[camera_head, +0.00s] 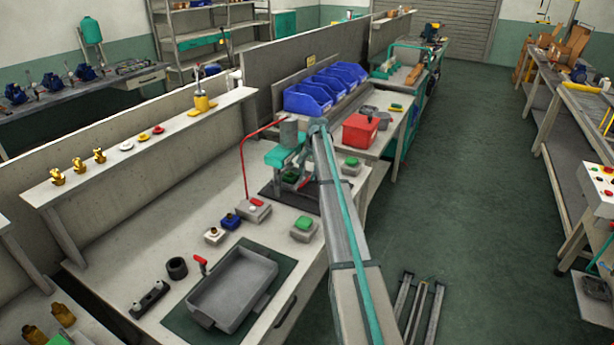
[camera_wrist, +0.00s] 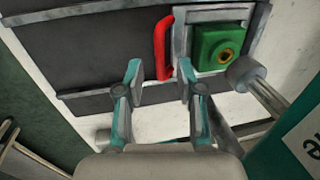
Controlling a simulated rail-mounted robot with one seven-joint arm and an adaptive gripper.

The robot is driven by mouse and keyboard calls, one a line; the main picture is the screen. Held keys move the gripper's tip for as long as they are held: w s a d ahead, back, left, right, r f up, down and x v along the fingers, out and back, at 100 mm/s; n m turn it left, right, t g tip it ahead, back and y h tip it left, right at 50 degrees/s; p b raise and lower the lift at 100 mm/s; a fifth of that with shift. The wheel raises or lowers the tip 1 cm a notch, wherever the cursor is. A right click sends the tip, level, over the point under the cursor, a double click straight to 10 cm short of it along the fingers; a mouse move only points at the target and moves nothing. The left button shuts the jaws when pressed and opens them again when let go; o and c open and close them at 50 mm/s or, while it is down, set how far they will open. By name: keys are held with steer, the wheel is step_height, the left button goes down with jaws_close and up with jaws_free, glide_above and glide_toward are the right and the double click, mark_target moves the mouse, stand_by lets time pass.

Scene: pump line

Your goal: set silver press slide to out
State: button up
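In the wrist view, the silver slide (camera_wrist: 182,22) is a pale metal plate carrying a green block (camera_wrist: 207,48) with a brass ring in it. A red handle (camera_wrist: 162,48) stands at the slide's left edge. My gripper (camera_wrist: 158,68) is open, with one finger on each side of the handle's lower end in the picture. I cannot tell whether either finger touches it. In the head view, the press (camera_head: 285,155) is teal with a grey cylinder on top, at the far end of the near bench. My arm partly covers that area, and the slide is hard to make out there.
Grey rails (camera_wrist: 95,90) border the dark base plate (camera_wrist: 90,55). A round metal post (camera_wrist: 247,76) stands close right of the slide. In the head view, a grey tray (camera_head: 235,285), a green button box (camera_head: 303,229) and a red bin (camera_head: 360,132) are on the benches.

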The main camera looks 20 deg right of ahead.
steer(key=shift+w+a+f, duration=0.15)
steer(key=shift+w+f, duration=0.05)
steer(key=shift+f, duration=0.9)
jaws_close()
